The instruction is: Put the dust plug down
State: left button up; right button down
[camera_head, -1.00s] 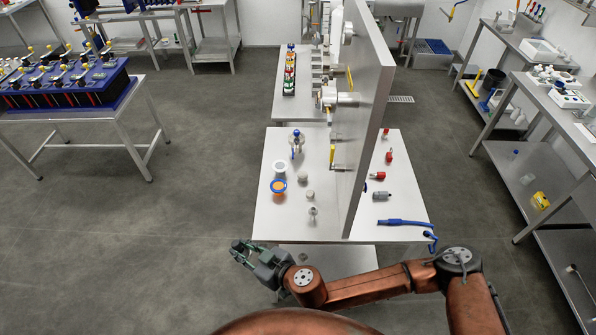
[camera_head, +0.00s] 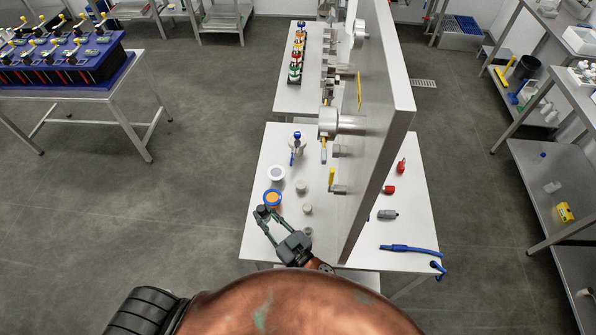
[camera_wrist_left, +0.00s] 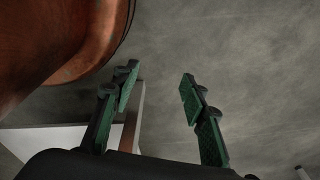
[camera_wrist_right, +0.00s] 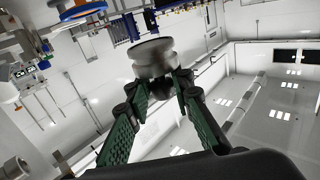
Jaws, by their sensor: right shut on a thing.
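The dust plug (camera_wrist_right: 153,57) is a grey, round, flanged piece in the right wrist view. My right gripper (camera_wrist_right: 153,86) is shut on its narrower end, and the wide disc sticks out beyond the fingertips. In the head view my right gripper (camera_head: 264,213) is over the front left part of the steel table (camera_head: 258,243), close to an orange-filled blue-rimmed cup (camera_head: 272,198). The plug cannot be made out there. My left gripper (camera_wrist_left: 158,86) shows only in the left wrist view, open and empty, with floor beyond it.
A white cup (camera_head: 276,173), small grey fittings (camera_head: 307,209) and a blue-handled valve (camera_head: 296,143) stand on the table. An upright steel panel (camera_head: 376,140) with pipe fittings divides it. Grey floor (camera_head: 170,210) lies open to the left.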

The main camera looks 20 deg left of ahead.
aim_at(266, 222)
jog(key=shift+w+f+b, duration=0.2)
jog(key=shift+f+b, duration=0.3)
jog(key=shift+f, duration=0.65)
notch_tip(266, 222, down, 4)
jog(key=shift+s+a+r+b, duration=0.1)
jog(key=shift+r+b, duration=0.15)
jog(key=shift+b, duration=0.5)
jog(key=shift+f, duration=0.65)
notch_tip(266, 222, down, 3)
jog(key=shift+r+b, duration=0.1)
jog(key=shift+b, duration=0.7)
jog(key=shift+f, duration=0.2)
jog(key=c, duration=2)
grip_release()
jog(key=shift+o, duration=1.4)
pick_arm(q)
jog(key=f, duration=0.1)
jog(key=s+f, duration=0.1)
jog(key=f, duration=0.1)
jog(key=s+f, duration=0.1)
jog(key=shift+s+a+f, duration=0.1)
jog(key=shift+s+f, duration=0.1)
jog(key=shift+s, duration=0.05)
jog(key=shift+w, duration=0.15)
